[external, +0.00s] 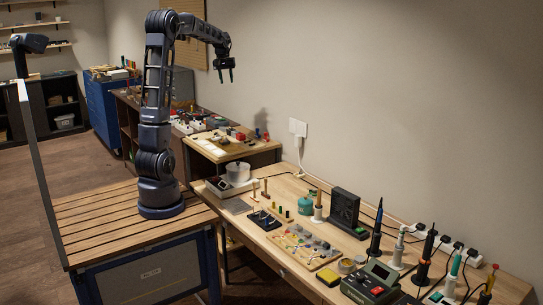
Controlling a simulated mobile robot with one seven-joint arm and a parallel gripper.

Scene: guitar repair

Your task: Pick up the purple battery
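My gripper (226,76) is raised high at the end of my arm, in front of the bare wall and well above the workbenches. Its two fingers point down with a gap between them, and nothing shows between them. I cannot make out a purple battery in this view.
A power strip (441,243) runs along the wall. The air around my gripper is clear.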

